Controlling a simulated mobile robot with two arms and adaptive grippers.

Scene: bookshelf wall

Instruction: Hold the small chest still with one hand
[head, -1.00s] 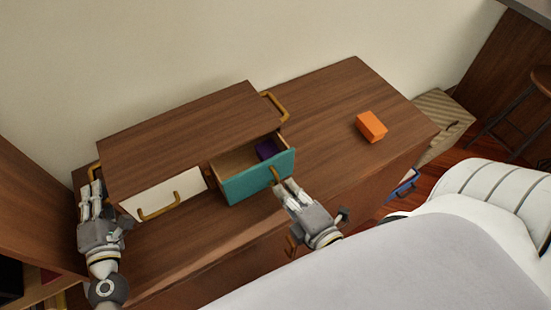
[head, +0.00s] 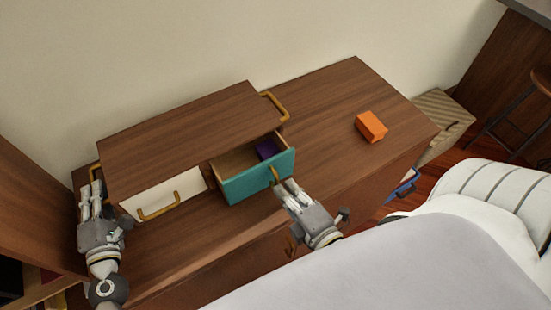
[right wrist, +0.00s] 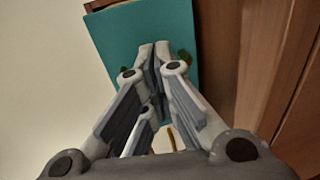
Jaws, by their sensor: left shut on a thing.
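The small chest (head: 190,125) is a brown wooden box on the cabinet top, with brass handles on its sides. Its white drawer (head: 168,192) is closed. Its teal drawer (head: 259,177) stands open with a purple block (head: 267,149) inside. My left gripper (head: 91,190) is shut at the chest's left side, on the brass side handle (head: 92,171), which is partly hidden. My right gripper (head: 283,187) is at the teal drawer's brass handle (head: 274,174). In the right wrist view its fingertips (right wrist: 156,50) are together on that handle, in front of the teal drawer front (right wrist: 110,42).
An orange block (head: 371,126) lies on the cabinet top (head: 335,95) to the right, with clear surface around it. A wall is behind the chest. A brown wooden panel (head: 35,205) stands close on the left. A stool (head: 515,115) is at far right.

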